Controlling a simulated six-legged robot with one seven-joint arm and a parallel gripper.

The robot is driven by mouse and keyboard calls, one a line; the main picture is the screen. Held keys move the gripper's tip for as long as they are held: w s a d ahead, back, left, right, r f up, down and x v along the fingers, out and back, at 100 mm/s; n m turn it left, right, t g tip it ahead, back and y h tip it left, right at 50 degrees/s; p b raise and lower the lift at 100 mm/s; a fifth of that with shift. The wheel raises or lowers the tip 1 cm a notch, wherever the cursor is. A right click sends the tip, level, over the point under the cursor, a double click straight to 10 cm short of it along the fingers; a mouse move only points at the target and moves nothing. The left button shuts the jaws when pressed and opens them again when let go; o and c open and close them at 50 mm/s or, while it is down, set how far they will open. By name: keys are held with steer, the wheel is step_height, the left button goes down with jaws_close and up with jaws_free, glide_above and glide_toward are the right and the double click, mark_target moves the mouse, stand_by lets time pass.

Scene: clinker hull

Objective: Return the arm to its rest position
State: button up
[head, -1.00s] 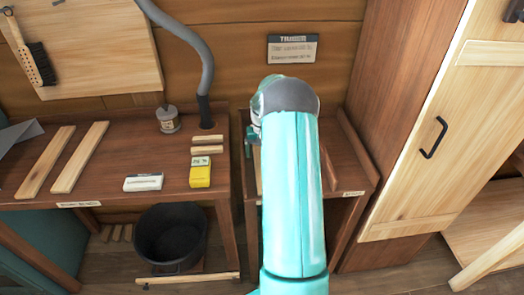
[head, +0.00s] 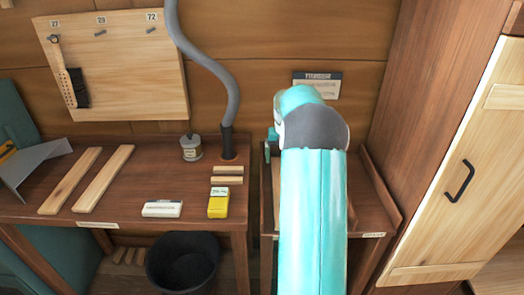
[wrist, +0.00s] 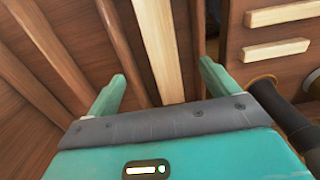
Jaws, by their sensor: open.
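My arm (head: 312,215), teal with a grey joint, rises in the head view in front of the smaller right bench (head: 384,212). It hides most of my gripper there. In the wrist view my gripper (wrist: 162,82) shows two teal fingers spread wide apart, with nothing held between them. A pale wooden strip (wrist: 160,45) shows beyond the gap between the fingers, apart from them as far as I can tell.
The left bench (head: 125,208) carries two long slats, a white box (head: 162,209), a yellow box (head: 218,204), two short wood blocks and a jar (head: 191,148). A grey hose (head: 222,80) rises behind. A black bucket (head: 183,262) stands below. A tall cabinet (head: 460,170) closes the right side.

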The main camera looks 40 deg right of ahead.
steer(key=s+a+r+n+t, duration=0.1)
steer(key=a+r, duration=0.4)
steer(key=a, duration=0.3)
steer(key=s+a+r+n+t+h, duration=0.1)
steer(key=s+a+r+n, duration=0.1)
steer(key=a+r, duration=0.5)
steer(key=s+a+r+n+t, duration=0.1)
steer(key=a+r, duration=0.2)
steer(key=a, duration=0.7)
steer(key=s+a+f+n+t+y, duration=0.1)
steer(key=s+a+n, duration=0.3)
steer(key=s+a, duration=1.3)
steer(key=shift+s+t, duration=0.2)
steer(key=shift+t, duration=0.6)
